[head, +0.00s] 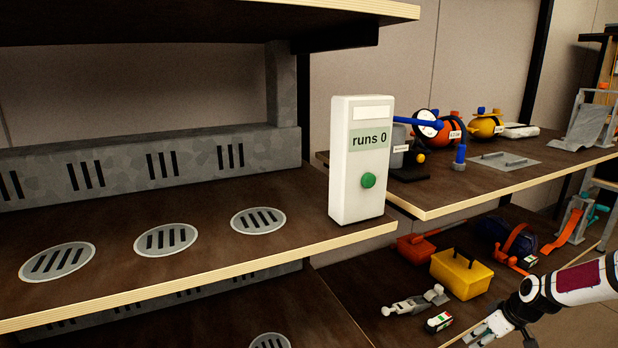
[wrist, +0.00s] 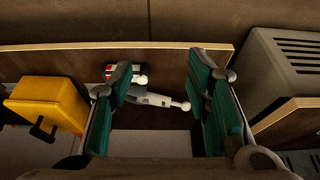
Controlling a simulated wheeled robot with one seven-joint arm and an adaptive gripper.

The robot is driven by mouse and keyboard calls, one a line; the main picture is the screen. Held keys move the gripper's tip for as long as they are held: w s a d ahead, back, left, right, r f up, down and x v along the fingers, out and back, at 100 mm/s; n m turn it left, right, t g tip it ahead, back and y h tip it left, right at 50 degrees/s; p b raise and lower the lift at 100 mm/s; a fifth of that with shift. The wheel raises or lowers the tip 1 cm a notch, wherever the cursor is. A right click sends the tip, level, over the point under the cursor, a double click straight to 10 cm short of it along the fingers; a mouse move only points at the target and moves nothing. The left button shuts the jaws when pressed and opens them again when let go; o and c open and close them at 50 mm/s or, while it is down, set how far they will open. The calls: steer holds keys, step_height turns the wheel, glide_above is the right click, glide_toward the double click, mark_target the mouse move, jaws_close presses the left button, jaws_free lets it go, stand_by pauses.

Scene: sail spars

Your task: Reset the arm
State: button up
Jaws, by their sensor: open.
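My gripper (head: 488,330) shows at the lower right of the head view, at the end of my white arm, by the front of the lower shelf. In the wrist view my gripper (wrist: 160,88) has its two green-padded fingers spread wide with nothing held between them. Beyond the fingers lie a grey-white tool (wrist: 150,98) and a small red, white and dark block (wrist: 122,74). Both rest on the lower shelf, apart from the fingers as far as I can tell. In the head view the grey tool (head: 416,301) and the small block (head: 438,322) lie left of my gripper.
A yellow box (head: 461,272) stands on the lower shelf behind the tool. A white box (head: 360,160) reading "runs 0" with a green button stands on the upper shelf's right end. Round tanks (head: 488,124) stand on the right shelf. A grey vented box (wrist: 290,62) is close right in the wrist view.

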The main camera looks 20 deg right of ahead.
steer(key=s+a+r+g+h, duration=0.2)
steer(key=a+r+g, duration=0.3)
steer(key=a+r, duration=2.35)
steer(key=s+a+r+m+y, duration=0.1)
steer(key=s+a+r, duration=0.3)
steer(key=s+a, duration=0.55)
steer(key=s+a+r+y, duration=0.1)
steer(key=s+a+r, duration=0.2)
steer(key=s+a, duration=0.65)
step_height(320, 180, up, 31)
steer(key=s+d+t+p, duration=0.1)
steer(key=t+p, duration=0.3)
steer(key=p, duration=2.4)
steer(key=shift+s+d+t+p, duration=0.35)
steer(key=shift+s+t+p, duration=0.05)
steer(key=shift+s, duration=0.1)
